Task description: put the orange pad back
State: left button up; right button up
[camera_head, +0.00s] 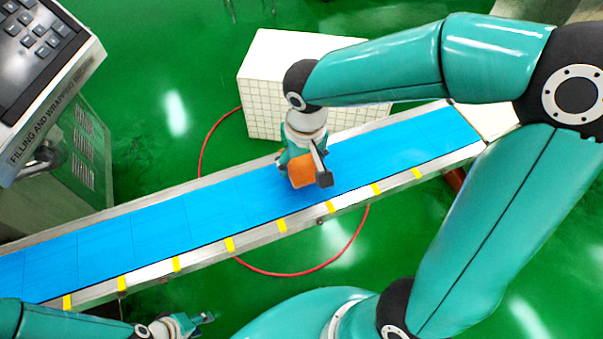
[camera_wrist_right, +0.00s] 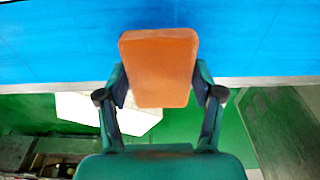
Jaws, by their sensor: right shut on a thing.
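The orange pad (camera_head: 302,170) is a small block with rounded corners. My right gripper (camera_head: 312,172) is shut on it over the blue conveyor belt (camera_head: 215,210). In the right wrist view the pad (camera_wrist_right: 160,68) sits between the two fingers of my right gripper (camera_wrist_right: 160,92), gripped at its sides. I cannot tell whether the pad touches the belt. My left gripper (camera_head: 202,318) is at the bottom left of the head view, below the belt's near rail, away from the pad. Its fingers are too small to read.
The belt has metal rails with yellow marks (camera_head: 282,226) on the near one. A white gridded box (camera_head: 275,85) stands behind the belt. A machine with a keypad (camera_head: 40,40) is at the left. A red hose (camera_head: 285,273) lies on the green floor.

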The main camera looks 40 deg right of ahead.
aim_at(302, 173)
jog(key=shift+f+b, duration=0.3)
jog(key=shift+f, duration=2)
jog(key=shift+f, duration=0.1)
jog(key=o, duration=1.1)
jog(key=shift+r, duration=0.4)
jog(key=r, duration=0.3)
jog(key=s+r+p, duration=0.1)
jog(key=r, duration=0.7)
jog(key=shift+s+a+r+p, duration=0.2)
jog(key=shift+p, duration=0.15)
